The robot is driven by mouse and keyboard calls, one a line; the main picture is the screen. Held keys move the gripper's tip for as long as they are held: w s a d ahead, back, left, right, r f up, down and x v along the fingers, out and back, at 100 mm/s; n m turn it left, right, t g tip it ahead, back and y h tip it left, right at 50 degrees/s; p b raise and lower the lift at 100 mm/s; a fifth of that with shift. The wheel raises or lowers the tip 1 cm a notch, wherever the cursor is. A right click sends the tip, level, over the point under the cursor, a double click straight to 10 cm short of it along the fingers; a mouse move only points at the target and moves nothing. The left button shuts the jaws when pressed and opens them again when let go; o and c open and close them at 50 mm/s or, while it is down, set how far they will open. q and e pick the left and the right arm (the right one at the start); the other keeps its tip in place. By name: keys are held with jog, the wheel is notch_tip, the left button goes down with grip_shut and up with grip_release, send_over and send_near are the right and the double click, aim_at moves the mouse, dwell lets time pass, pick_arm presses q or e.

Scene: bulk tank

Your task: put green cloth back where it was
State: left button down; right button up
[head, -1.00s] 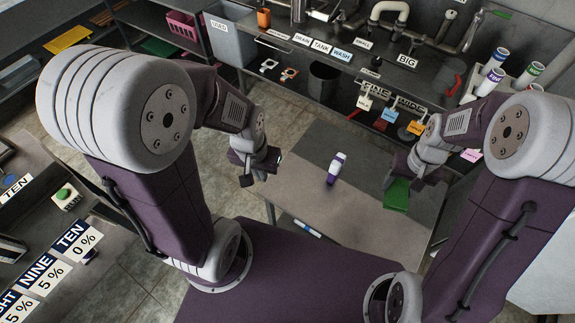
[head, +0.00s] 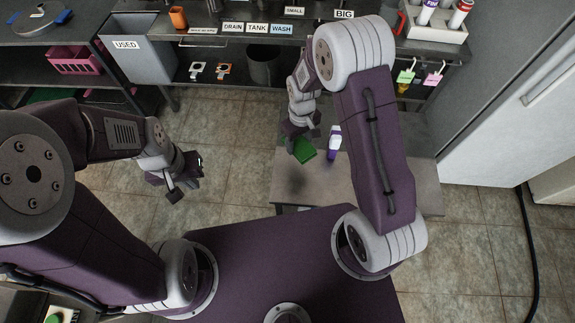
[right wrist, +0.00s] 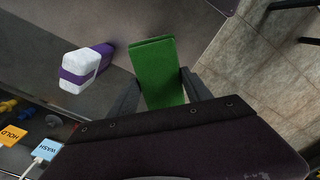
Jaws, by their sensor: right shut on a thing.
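The green cloth (head: 304,150) is a small folded block. My right gripper (head: 300,140) is shut on it and holds it over the low grey table (head: 350,188). In the right wrist view the cloth (right wrist: 158,72) shows between the two fingers of the right gripper (right wrist: 162,92). A soft shadow lies on the table below it. My left gripper (head: 186,175) hangs over the tiled floor on the left with nothing seen in it; its jaw gap is unclear.
Behind are a bench with labels, a grey bin marked USED (head: 138,48), a pink basket (head: 75,60) and a dark bucket (head: 265,66). A pale cabinet (head: 510,90) is at right. Floor is clear left of the table.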

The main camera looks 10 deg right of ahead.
jog(key=shift+w+a+f+n, duration=0.1)
jog(key=shift+a+f+n, duration=0.3)
jog(key=shift+f, duration=0.4)
jog(key=b, duration=0.1)
send_over(295, 164)
notch_tip(295, 164, down, 6)
jog(key=shift+f, duration=0.1)
notch_tip(295, 164, down, 4)
jog(key=shift+r+b, duration=0.25)
jog(key=shift+b, duration=0.2)
jog(key=shift+f, duration=0.25)
jog(key=o, duration=1.6)
